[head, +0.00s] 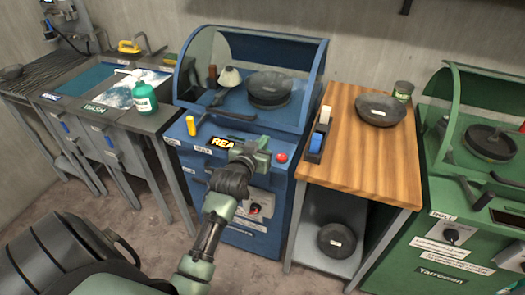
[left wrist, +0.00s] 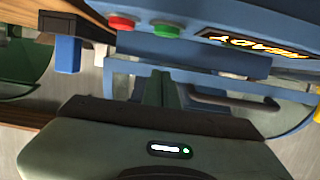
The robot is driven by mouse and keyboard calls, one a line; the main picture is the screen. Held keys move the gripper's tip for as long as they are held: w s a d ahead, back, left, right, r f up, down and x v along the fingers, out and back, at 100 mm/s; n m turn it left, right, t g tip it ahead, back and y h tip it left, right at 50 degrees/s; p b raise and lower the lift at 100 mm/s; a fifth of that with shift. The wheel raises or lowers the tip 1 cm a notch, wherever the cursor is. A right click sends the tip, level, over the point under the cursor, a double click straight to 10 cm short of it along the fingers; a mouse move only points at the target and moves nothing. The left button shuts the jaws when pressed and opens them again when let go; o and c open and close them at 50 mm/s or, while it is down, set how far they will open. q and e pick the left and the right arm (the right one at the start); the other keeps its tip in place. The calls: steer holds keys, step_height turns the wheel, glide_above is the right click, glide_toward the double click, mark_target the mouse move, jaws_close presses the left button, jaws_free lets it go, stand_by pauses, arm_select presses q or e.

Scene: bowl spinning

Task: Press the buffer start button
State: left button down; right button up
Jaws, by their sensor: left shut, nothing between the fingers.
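The buffer is the blue machine (head: 225,181) with a curved clear hood, in the middle of the head view. Its front panel has a lit READY display (head: 236,145) and a red button (head: 281,157). In the left wrist view, a green button (left wrist: 166,30) sits between the red button (left wrist: 122,23) and the READY display (left wrist: 262,46). My left gripper (head: 262,148) is shut and empty, over the panel between display and red button, hiding the green button in the head view. Its fingers (left wrist: 161,88) point toward the green button, with a visible gap in the wrist view. My right gripper is not visible.
A yellow knob (head: 191,125) stands on the panel's left. A dark bowl-like part (head: 269,88) sits under the hood. Right is a wooden table (head: 345,154) with a black bowl (head: 380,109), then a green machine (head: 455,240). A sink bench (head: 130,118) with a green bottle (head: 145,98) is left.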

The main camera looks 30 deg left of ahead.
arm_select(q)
steer(key=shift+s+f, duration=0.2)
steer(key=shift+f, duration=1.75)
